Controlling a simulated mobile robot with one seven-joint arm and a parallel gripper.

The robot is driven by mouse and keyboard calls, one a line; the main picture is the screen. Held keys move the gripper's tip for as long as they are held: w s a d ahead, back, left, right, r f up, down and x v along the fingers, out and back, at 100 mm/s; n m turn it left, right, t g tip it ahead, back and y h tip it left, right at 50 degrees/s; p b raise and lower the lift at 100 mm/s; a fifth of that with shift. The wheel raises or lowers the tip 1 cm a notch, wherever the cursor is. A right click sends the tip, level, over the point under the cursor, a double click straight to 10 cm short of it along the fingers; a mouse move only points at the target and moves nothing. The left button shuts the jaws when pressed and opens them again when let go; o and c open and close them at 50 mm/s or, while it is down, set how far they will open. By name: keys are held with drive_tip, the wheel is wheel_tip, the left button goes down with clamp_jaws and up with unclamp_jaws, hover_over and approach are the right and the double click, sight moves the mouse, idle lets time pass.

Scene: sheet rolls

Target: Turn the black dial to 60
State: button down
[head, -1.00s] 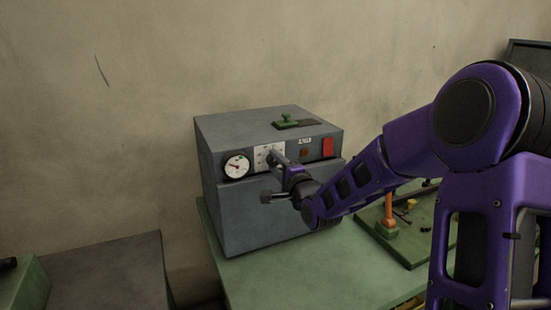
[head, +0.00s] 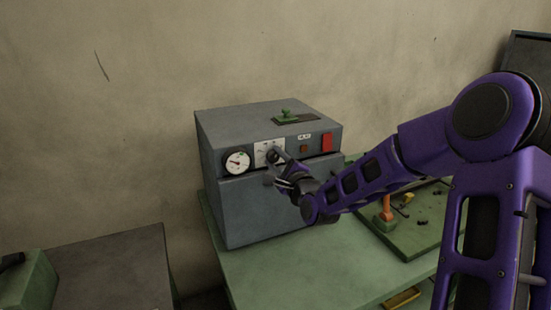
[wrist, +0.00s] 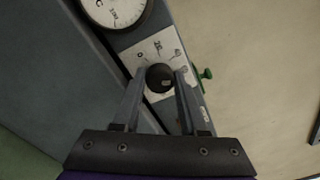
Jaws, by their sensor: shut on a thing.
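The black dial (wrist: 159,78) sits on a white scale plate (wrist: 151,52) on the front of a grey box (head: 262,205). In the wrist view my gripper (wrist: 160,84) has one finger on each side of the dial and is shut on it. The plate carries tick marks and numbers; a 0 shows at its left, the others are too small to read surely. A light mark shows on the dial's face. In the head view my gripper (head: 277,166) covers the dial and part of the plate (head: 262,149).
A round gauge (head: 237,162) is left of the plate. A red switch (head: 327,143) and a small brown button (head: 304,149) are to its right. The green table (head: 290,270) is clear in front.

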drive_tip(key=shift+r, duration=0.15)
drive_tip(key=shift+c, duration=2.2)
unclamp_jaws()
